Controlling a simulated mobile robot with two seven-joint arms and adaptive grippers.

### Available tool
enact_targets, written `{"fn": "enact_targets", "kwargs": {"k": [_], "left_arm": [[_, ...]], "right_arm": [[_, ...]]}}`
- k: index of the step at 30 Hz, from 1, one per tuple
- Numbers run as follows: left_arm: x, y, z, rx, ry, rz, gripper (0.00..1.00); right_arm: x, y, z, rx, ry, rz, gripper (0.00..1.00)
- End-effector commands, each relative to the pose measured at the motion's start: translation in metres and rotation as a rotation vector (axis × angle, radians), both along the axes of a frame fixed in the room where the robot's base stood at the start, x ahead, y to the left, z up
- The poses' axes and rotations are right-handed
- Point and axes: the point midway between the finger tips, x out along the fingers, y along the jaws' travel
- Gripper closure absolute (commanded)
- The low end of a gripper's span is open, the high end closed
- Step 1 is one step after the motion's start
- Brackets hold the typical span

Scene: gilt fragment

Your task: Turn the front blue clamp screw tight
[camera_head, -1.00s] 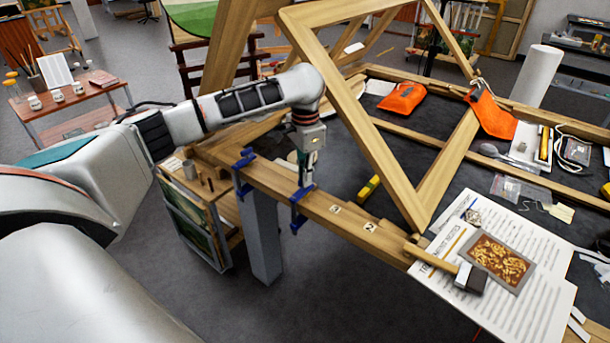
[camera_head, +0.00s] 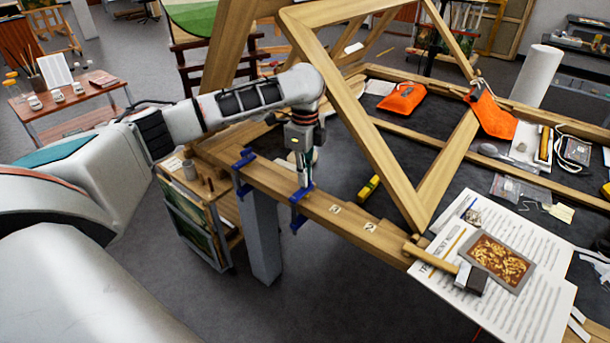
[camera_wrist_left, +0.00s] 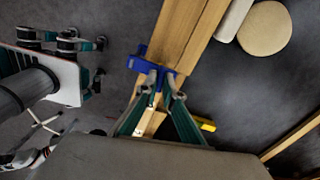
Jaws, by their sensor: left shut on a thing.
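Two blue clamps sit on the front wooden rail (camera_head: 335,217) of the frame. My left gripper (camera_head: 304,186) points down at the front blue clamp (camera_head: 297,212), the one farther right. In the left wrist view, the fingertips (camera_wrist_left: 163,78) are close together at the blue clamp (camera_wrist_left: 150,62), shut on its screw. The screw itself is mostly hidden between the fingers. The other blue clamp (camera_head: 242,172) is on the rail to the left, apart from the gripper. My right gripper is out of view.
A tilted wooden frame (camera_head: 372,130) rises just right of my left gripper. A yellow tool (camera_head: 368,187) lies on the dark surface nearby. A mallet (camera_head: 470,278) and printed sheets (camera_head: 530,308) lie at the right end. Open floor lies in front of the rail.

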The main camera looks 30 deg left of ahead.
Motion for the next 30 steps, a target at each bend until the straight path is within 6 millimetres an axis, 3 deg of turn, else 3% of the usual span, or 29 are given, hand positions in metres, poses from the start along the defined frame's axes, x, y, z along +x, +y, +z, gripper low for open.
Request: {"fn": "enact_targets", "kwargs": {"k": [30], "left_arm": [[0.0010,-0.0002,0.0017,0.000,-0.004,-0.963,1.00]], "right_arm": [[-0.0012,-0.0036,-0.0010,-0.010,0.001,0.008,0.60]]}}
